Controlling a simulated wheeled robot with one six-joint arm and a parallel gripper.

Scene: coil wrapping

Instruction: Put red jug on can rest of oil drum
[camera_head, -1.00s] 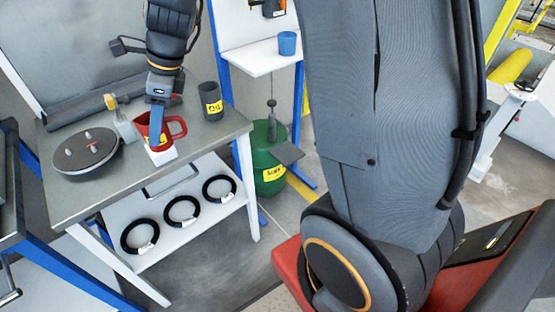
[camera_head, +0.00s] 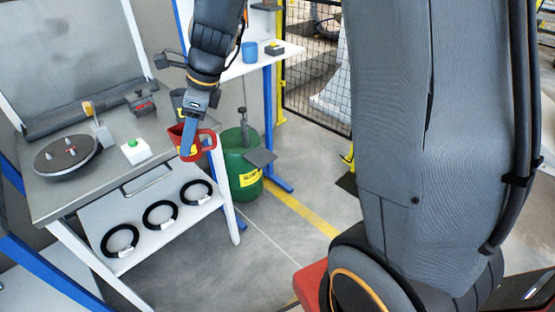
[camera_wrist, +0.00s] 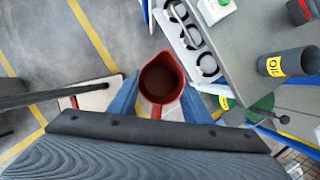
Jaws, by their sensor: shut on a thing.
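The red jug (camera_head: 206,143) is held by my gripper (camera_head: 188,138) near the front right corner of the workbench, above the bench-top height. In the wrist view the red jug (camera_wrist: 160,80) is seen from above, open mouth up, between the two blue fingers of my gripper (camera_wrist: 157,95). The green oil drum (camera_head: 242,163) stands on the floor to the right of the bench. The jug is left of and above the drum.
The workbench (camera_head: 62,196) holds a round turntable (camera_head: 66,156), a white box with a green button (camera_head: 135,151) and a dark oil can (camera_head: 180,101), partly behind my arm. Black rings (camera_head: 160,214) lie on the lower shelf. A white side shelf (camera_head: 235,70) carries a blue cup (camera_head: 250,52).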

